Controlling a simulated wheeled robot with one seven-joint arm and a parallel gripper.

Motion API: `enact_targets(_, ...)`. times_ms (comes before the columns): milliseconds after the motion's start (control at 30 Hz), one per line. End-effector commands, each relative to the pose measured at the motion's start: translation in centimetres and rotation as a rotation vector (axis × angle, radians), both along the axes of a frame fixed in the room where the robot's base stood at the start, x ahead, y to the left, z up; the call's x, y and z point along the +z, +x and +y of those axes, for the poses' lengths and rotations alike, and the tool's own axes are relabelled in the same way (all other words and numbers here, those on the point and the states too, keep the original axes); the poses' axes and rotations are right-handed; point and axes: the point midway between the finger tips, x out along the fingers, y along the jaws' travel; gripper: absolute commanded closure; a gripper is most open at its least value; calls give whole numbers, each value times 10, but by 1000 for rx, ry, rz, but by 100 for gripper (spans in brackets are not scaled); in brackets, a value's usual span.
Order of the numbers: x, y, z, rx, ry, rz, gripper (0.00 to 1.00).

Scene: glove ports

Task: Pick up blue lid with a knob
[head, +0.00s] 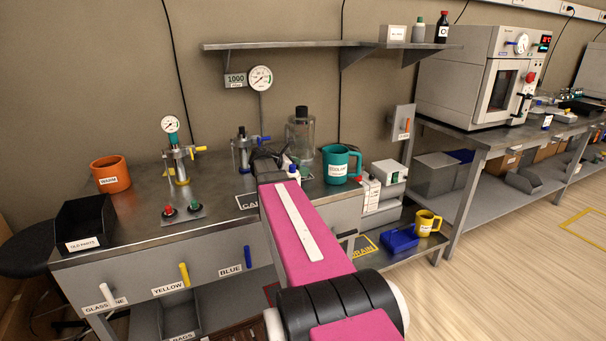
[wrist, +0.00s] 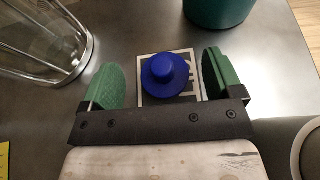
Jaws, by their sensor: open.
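The blue lid (wrist: 168,77) is round with a raised knob and shows in the wrist view. It lies on a labelled white-and-black plate (wrist: 187,88) on the metal bench top. My gripper (wrist: 162,83) is open, with one green finger to the left of the lid and the other to its right. The lid sits between the fingers, with a gap visible on both sides.
A glass vessel (wrist: 42,38) stands left of my gripper, and a teal mug (head: 337,165) stands close by on the right. A valve stand (head: 242,152) is behind. An orange mug (head: 111,174) and a black bin (head: 84,224) are at the bench's left. A shelf (head: 310,44) hangs above.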

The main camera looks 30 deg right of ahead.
Motion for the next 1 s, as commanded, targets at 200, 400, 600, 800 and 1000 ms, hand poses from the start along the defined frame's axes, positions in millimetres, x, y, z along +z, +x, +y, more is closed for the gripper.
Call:
enact_targets(200, -12, -3, -29, -1, 0, 0, 14)
enact_targets(400, -14, -4, -32, 1, 0, 1, 14)
enact_targets(600, -14, -4, -32, 1, 0, 0, 56)
enact_targets(800, -13, -4, -32, 1, 0, 0, 67)
enact_targets(1000, -13, -4, -32, 1, 0, 0, 67)
